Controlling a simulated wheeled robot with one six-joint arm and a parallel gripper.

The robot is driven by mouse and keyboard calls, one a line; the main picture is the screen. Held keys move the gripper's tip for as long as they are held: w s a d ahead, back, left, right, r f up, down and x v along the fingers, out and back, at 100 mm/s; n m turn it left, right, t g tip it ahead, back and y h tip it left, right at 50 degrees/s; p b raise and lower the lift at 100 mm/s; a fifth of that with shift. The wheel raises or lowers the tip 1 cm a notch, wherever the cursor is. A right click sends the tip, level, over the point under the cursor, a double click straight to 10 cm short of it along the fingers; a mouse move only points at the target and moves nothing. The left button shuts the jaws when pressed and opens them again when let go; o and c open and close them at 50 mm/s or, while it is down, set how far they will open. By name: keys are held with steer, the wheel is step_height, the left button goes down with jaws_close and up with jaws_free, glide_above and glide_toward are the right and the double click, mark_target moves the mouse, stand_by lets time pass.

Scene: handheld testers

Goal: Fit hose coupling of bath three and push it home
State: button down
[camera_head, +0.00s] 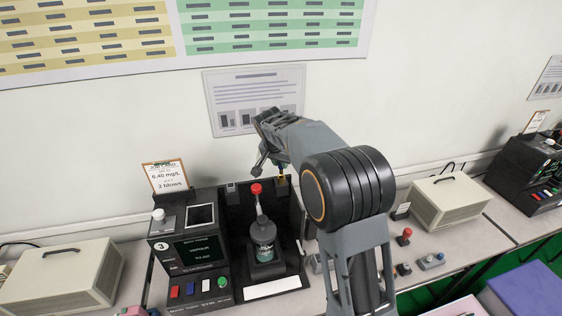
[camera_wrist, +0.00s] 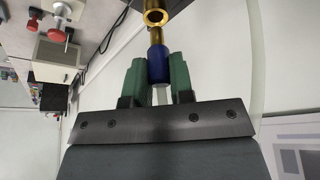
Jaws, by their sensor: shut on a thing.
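The bath three tester (camera_head: 200,250), marked 3, stands below my arm in the head view. A bottle (camera_head: 264,243) with a red-topped part above it stands in its dark bay. A small brass fitting (camera_head: 281,181) shows at the back right of the bay. In the wrist view my gripper (camera_wrist: 157,75) has its green fingers shut on a blue-sleeved hose coupling (camera_wrist: 157,62) with a brass neck. A larger brass ring (camera_wrist: 158,14) lies directly beyond the neck. I cannot tell whether they are joined. In the head view my arm hides most of the grip.
A clipboard card (camera_head: 166,177) stands behind the tester's left side. Beige boxes flank the station, one at left (camera_head: 62,275) and one at right (camera_head: 447,200). A red-knobbed part (camera_head: 404,237) and small fittings lie on the bench right of my arm. The wall is close behind.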

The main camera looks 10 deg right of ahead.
steer(key=shift+f+b, duration=1.55)
steer(key=shift+f, duration=0.3)
stand_by(0.3)
steer(key=c, duration=0.9)
jaws_free()
steer(key=shift+r, duration=0.1)
steer(key=b+v, duration=0.1)
steer(key=v, duration=1.3)
steer(key=s+f+n+y, duration=0.1)
steer(key=s+f+n, duration=0.45)
steer(key=f, duration=0.25)
steer(key=s+d+f+n+y, duration=0.1)
steer(key=s+d+f, duration=0.1)
steer(key=s, duration=0.8)
steer(key=s+d+f+n, duration=0.1)
steer(key=s+d+f, duration=0.1)
steer(key=s, duration=0.7)
steer(key=shift+s+f+t+y, duration=0.3)
steer(key=shift+s+t+y, duration=0.1)
